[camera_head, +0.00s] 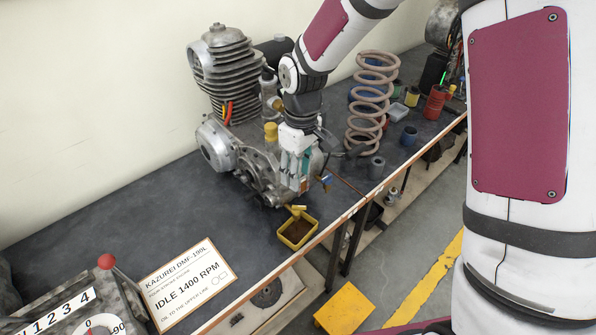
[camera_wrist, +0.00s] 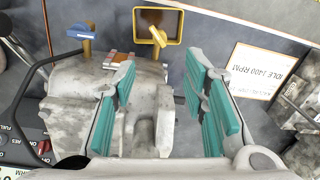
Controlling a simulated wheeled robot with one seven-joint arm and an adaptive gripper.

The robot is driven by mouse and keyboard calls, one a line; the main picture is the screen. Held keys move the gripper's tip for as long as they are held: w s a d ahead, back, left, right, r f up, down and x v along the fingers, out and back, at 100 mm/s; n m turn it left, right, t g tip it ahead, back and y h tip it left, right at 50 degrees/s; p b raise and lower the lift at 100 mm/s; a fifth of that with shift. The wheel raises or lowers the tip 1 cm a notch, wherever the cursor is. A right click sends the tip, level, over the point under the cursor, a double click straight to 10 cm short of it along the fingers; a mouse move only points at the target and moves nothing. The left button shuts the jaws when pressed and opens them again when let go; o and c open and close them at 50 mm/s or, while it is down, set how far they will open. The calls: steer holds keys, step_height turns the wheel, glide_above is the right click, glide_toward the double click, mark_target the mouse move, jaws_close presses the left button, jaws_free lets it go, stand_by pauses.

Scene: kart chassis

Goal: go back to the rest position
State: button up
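My gripper (camera_head: 297,186) hangs fingers-down at the front of the grey metal engine (camera_head: 222,85), above the bench. In the wrist view my gripper (camera_wrist: 160,70) has its two teal-padded fingers well apart. The engine casing (camera_wrist: 140,82) shows below and between the fingers, and I see nothing clamped between the pads. Whether a finger touches the casing cannot be told. The fingers cover part of the engine's front in the head view.
A yellow tray (camera_head: 284,236) with dark content sits by the bench edge, below a yellow handle (camera_wrist: 158,36). A blue handle (camera_wrist: 79,31) is near the casing. A coil spring (camera_head: 369,100) and several small containers stand right.

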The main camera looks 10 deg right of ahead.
steer(key=s+d+r+m+t, duration=0.1)
steer(key=s+d+r+m, duration=0.2)
steer(key=r, duration=0.4)
steer(key=s+d+r+m+t+h, duration=0.1)
steer(key=s+d+r+t, duration=0.1)
steer(key=s+d+r, duration=0.35)
steer(key=s+d+r+m+t, duration=0.15)
steer(key=s+r, duration=0.25)
steer(key=r, duration=0.4)
steer(key=s+d+r+m, duration=0.1)
steer(key=s, duration=0.3)
steer(key=s+d+r+m+t, duration=0.1)
steer(key=s+r+m, duration=0.1)
steer(key=s, duration=0.3)
steer(key=shift+s+d+y, duration=0.25)
steer(key=shift+y, duration=0.05)
steer(key=shift+r+m, duration=0.15)
steer(key=shift+m, duration=0.1)
